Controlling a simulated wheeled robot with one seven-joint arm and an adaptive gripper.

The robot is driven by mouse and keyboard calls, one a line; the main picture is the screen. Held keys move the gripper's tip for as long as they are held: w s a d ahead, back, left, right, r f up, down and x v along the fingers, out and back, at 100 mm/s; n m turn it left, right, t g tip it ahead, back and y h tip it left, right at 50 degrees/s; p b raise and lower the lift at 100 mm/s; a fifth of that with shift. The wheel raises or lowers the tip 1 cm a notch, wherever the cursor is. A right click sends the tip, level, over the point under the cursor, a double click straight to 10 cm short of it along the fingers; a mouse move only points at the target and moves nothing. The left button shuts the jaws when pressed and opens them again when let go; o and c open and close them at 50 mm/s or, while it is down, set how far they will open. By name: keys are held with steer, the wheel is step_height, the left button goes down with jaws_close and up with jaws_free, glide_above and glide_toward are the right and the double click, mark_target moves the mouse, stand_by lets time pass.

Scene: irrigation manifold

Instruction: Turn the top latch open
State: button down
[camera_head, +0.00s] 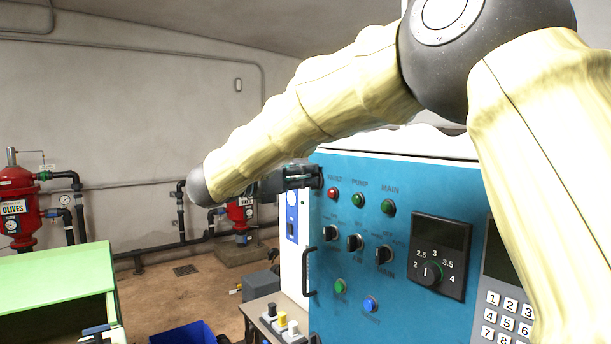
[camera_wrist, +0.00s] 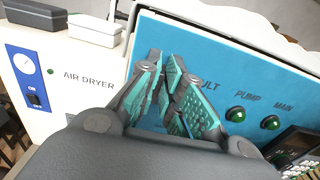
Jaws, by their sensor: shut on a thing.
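The top latch (camera_head: 303,171) is a dark piece at the upper left corner of the blue panel (camera_head: 375,290). My gripper (camera_head: 279,181) reaches it from the left in the head view, partly hidden by my arm. In the wrist view, my gripper (camera_wrist: 166,62) has its teal-padded fingers close together in front of the blue panel, over the start of the "FAULT" label. It is shut on the top latch, which the fingers mostly hide there. How far the latch is turned cannot be told.
A black handle (camera_head: 308,271) stands out on the panel's left edge below. Lamps and knobs (camera_head: 355,242) cover the panel. The white air dryer (camera_wrist: 70,78) adjoins it on the left. A green-lidded box (camera_head: 60,278) stands at lower left.

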steer(key=shift+n+b, duration=0.6)
steer(key=shift+b, duration=1.65)
steer(key=n+b, duration=0.3)
steer(key=n, duration=0.2)
steer(key=w+n+b, duration=0.1)
steer(key=n+b, duration=0.2)
steer(key=n, duration=0.3)
steer(key=a+f+n+b, duration=0.1)
steer(key=n+b, duration=0.2)
steer(key=n, duration=0.2)
steer(key=shift+w+f+n, duration=0.1)
steer(key=shift+w+n, duration=0.1)
steer(key=shift+n, duration=0.2)
steer(key=shift+f, duration=0.1)
steer(key=c, duration=1.6)
jaws_free()
steer(key=shift+a, duration=0.25)
